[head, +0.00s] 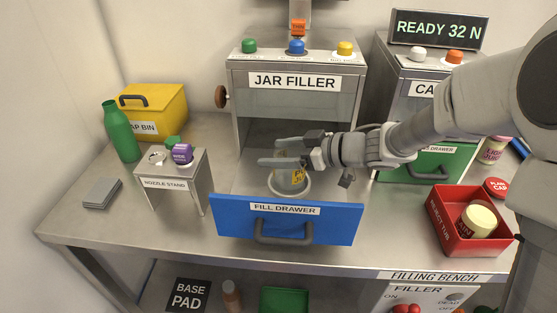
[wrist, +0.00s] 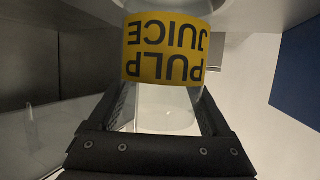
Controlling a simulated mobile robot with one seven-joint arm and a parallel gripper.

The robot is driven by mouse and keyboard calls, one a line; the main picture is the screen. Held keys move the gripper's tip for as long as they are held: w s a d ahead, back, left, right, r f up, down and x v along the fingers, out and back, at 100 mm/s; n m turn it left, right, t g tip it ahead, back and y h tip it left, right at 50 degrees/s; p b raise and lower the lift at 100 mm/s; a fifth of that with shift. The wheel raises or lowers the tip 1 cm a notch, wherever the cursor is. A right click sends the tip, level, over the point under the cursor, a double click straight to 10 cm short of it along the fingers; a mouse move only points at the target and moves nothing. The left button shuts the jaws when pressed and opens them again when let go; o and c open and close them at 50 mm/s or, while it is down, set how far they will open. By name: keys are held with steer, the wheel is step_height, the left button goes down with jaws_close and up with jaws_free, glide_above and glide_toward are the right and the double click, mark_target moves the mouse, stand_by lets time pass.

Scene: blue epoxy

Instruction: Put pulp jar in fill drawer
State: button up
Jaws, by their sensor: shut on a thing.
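The pulp jar (head: 289,180) is a clear jar with a yellow label. My gripper (head: 287,154) reaches in from the right and is shut on the jar. In the wrist view the jar's yellow PULP JUICE label (wrist: 165,47) shows upside down between the two dark fingers (wrist: 168,115). The holder's rim (head: 304,190) shows around the jar's base; whether the jar is fully seated is hard to tell.
The jar filler (head: 290,107) stands behind the drawer. The nozzle stand (head: 166,184) is to the left, with a green bottle (head: 121,133) beyond it. A red reject tub (head: 443,222) holding a cream-lidded jar (head: 479,219) is at the right.

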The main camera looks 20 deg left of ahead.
steer(key=shift+f, duration=0.6)
steer(key=shift+f, duration=0.15)
steer(key=o, duration=1.2)
steer(key=shift+c, duration=0.2)
steer(key=shift+d+r, duration=0.25)
steer(key=shift+r, duration=0.1)
steer(key=p+v, duration=0.2)
steer(key=v, duration=0.9)
steer(key=shift+d+p, duration=0.25)
steer(key=shift+p, duration=0.15)
